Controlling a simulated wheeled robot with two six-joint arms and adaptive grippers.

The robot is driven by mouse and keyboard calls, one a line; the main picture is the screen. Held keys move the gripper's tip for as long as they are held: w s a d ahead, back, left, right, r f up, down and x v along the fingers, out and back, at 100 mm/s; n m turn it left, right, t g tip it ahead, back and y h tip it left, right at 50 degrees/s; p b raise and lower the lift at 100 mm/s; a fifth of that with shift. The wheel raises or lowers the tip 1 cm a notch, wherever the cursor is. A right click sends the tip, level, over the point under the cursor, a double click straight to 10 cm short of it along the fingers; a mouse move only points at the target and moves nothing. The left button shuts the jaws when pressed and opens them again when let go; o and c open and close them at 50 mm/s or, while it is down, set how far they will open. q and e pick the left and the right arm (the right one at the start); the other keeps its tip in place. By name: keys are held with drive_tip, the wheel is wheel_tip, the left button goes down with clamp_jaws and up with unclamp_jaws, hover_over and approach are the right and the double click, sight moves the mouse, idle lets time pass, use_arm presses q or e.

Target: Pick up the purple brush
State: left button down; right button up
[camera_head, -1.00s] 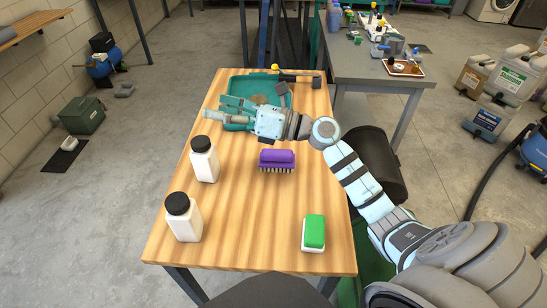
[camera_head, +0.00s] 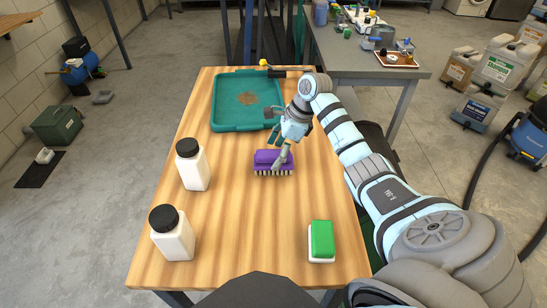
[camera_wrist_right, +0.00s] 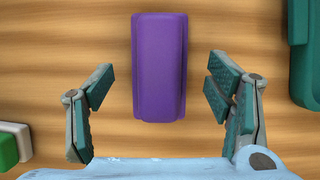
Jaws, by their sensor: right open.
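The purple brush (camera_head: 262,160) lies bristles down near the middle of the wooden table. My right gripper (camera_head: 279,156) is over its right part, pointing down. In the right wrist view the brush's purple back (camera_wrist_right: 160,65) sits between the two fingers of the open right gripper (camera_wrist_right: 160,85), a little ahead of them, with a gap on each side. Whether the fingers reach down to the brush's height cannot be told. My left gripper is not in view.
On the table (camera_head: 240,240) stand two white bottles with black caps (camera_head: 192,168) (camera_head: 173,238), a green and white block (camera_head: 321,241) and a teal tray (camera_head: 225,118). A grey table (camera_head: 375,65) is behind. The table's middle front is clear.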

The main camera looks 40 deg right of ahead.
drive_tip(key=shift+x, duration=1.15)
drive_tip(key=c, duration=1.3)
drive_tip(key=shift+r, duration=0.15)
wheel_tip(320, 180, up, 14)
drive_tip(key=p, duration=0.4)
wheel_tip(320, 180, up, 6)
drive_tip(key=p, duration=0.6)
hover_over(273, 152)
